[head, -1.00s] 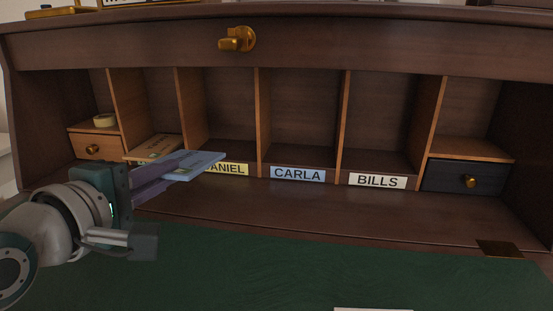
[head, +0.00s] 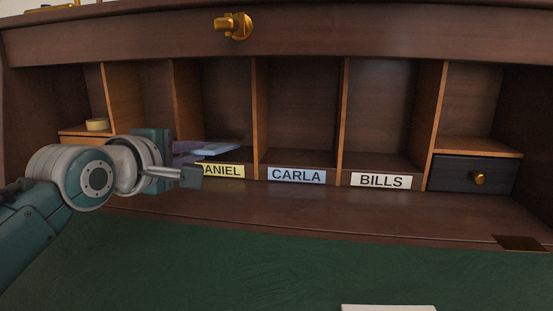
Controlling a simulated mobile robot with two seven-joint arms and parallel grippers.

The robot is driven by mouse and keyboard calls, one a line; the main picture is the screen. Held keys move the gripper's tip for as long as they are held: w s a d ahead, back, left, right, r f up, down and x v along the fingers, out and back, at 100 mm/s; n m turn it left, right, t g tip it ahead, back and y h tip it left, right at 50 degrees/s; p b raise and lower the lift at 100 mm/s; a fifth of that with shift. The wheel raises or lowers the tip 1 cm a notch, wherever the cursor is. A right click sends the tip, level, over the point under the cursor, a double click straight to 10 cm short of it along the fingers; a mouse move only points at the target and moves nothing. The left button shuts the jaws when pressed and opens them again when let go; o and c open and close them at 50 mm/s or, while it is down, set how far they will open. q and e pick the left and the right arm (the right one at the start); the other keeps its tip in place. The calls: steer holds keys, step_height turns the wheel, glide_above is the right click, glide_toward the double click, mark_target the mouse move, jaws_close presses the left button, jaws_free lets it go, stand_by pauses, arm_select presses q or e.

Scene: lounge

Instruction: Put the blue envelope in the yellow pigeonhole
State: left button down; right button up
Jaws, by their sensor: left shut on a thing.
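The blue envelope (head: 222,148) shows as a pale blue strip at the mouth of the pigeonhole with the yellow label (head: 222,170), which reads "ANIEL" where it shows. My left gripper (head: 190,152) is shut on the envelope and holds it roughly flat, just above the label. The envelope's far end reaches into the opening of the yellow pigeonhole (head: 228,105). The gripper and wrist hide the envelope's near part and the label's left end. My right gripper is not in view.
To the right are pigeonholes labelled CARLA (head: 297,175) in blue and BILLS (head: 381,180) in white, both empty where visible. Upright dividers (head: 260,105) separate them. A dark drawer (head: 470,174) is at the right. The green desk mat (head: 250,255) is mostly clear, with a white item (head: 388,308) at its front edge.

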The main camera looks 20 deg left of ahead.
arm_select(q)
steer(key=b+x, duration=0.2)
steer(key=x, duration=0.1)
steer(key=shift+w+a+f, duration=0.1)
steer(key=shift+w+a, duration=0.1)
steer(key=shift+w, duration=0.15)
steer(key=shift+b+x, duration=0.5)
steer(key=shift+x, duration=0.3)
steer(key=shift+r, duration=0.2)
steer(key=c, duration=0.7)
jaws_free()
steer(key=shift+f, duration=0.1)
steer(key=shift+f+b, duration=0.35)
steer(key=shift+f, duration=0.4)
